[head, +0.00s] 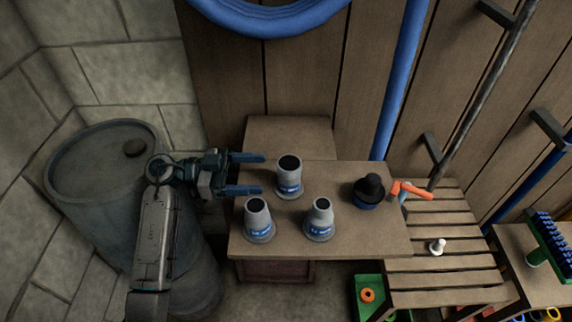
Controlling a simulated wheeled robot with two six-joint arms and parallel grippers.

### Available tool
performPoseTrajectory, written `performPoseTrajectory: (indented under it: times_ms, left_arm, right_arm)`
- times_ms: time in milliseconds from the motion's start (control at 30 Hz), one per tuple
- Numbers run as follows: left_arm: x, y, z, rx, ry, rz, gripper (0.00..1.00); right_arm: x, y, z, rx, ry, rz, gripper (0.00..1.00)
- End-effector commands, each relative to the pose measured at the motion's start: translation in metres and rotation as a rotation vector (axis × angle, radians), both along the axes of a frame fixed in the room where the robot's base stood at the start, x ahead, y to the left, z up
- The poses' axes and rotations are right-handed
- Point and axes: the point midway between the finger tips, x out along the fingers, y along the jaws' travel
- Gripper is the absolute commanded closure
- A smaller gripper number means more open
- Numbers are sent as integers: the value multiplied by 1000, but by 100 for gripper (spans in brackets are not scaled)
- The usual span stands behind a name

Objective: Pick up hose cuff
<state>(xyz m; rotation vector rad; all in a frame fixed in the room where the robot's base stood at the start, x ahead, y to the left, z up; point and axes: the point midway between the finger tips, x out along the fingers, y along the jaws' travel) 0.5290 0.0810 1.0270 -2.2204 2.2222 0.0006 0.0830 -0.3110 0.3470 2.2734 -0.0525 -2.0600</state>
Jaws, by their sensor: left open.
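Three grey hose cuffs with dark open tops and blue label bands stand upright on a small wooden table (385,238). The back cuff (289,180) is just right of my left gripper's fingertips. The front left cuff (258,222) and the front right cuff (320,222) stand nearer the table's front edge. My left gripper (262,174) is open and empty, its two fingers pointing right over the table's left end. I cannot tell its exact height above the table. My right gripper does not show.
A black-topped blue fitting (369,192) stands on the table's right side, by an orange-handled object (408,190). A large barrel (105,165) is at left. A slatted bench (440,270) with a small white piece (437,247) adjoins at right. A green bin (368,295) sits below.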

Motion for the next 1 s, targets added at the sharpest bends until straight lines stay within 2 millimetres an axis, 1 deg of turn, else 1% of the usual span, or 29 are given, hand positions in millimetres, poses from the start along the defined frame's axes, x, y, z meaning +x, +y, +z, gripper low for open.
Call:
performPoseTrajectory:
  times_ms: [267, 467, 600, 700, 900, 933, 1000]
  left_arm:
    - [-1, -26, 2, -3, 4, -1, 30]
    - [-5, -53, 3, -5, 6, -1, 30]
    - [-5, -68, 0, -2, 3, 0, 30]
    - [-5, -72, -2, -2, 3, 0, 30]
    - [-5, -72, -2, -1, 2, 1, 30]
    - [-5, -72, -2, -1, 2, 1, 33]
    - [-5, -72, -2, -1, 2, 1, 47]
  right_arm:
    - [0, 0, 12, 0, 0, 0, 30]
    - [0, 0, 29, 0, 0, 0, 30]
    - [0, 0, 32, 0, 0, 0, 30]
    - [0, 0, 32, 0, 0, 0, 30]
    - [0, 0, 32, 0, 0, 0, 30]
    - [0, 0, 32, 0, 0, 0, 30]
    - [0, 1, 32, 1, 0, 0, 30]
